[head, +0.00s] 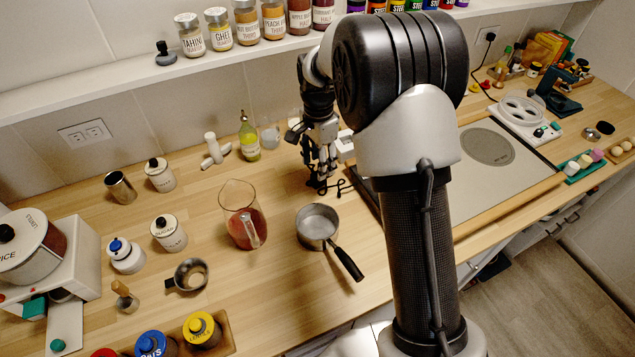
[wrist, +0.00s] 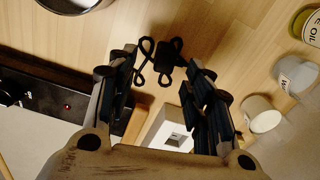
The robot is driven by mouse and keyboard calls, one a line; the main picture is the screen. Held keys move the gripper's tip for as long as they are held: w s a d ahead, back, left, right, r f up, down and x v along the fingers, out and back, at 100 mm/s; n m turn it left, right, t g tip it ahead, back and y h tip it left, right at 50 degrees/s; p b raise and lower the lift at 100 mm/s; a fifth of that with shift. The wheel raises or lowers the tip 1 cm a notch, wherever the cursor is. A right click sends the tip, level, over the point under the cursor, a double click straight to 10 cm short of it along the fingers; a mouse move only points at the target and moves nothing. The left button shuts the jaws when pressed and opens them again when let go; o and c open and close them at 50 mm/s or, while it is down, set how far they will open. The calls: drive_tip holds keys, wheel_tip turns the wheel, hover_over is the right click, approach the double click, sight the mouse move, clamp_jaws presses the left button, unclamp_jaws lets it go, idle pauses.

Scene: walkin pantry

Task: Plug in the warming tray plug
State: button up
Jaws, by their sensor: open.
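A small black plug with a looped black cord (wrist: 168,68) lies on the wooden counter. In the wrist view it shows between and just beyond my fingertips. My gripper (wrist: 165,85) is open, its two dark fingers on either side of the plug, with nothing clearly held. In the head view my gripper (head: 321,178) points down at the counter beside the looped cord (head: 343,187). A flat warming tray (head: 480,185) with a dark front edge is to its right, partly hidden by my arm. A white box with a grey square face (wrist: 178,133) shows between my fingers, partly covered.
An empty double wall socket (head: 85,133) is at left; another wall socket (head: 487,36) at right holds a black plug. A saucepan (head: 318,226), a glass jug (head: 242,214) and an oil bottle (head: 249,137) stand near my gripper. A shelf of jars runs above.

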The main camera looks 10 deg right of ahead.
drive_tip(key=f, duration=0.2)
drive_tip(key=f+b, duration=0.1)
drive_tip(key=w+f+b, duration=0.1)
drive_tip(key=f, duration=0.1)
drive_tip(key=shift+f, duration=0.3)
drive_tip(key=shift+s, duration=0.1)
drive_tip(key=shift+r, duration=0.1)
clamp_jaws()
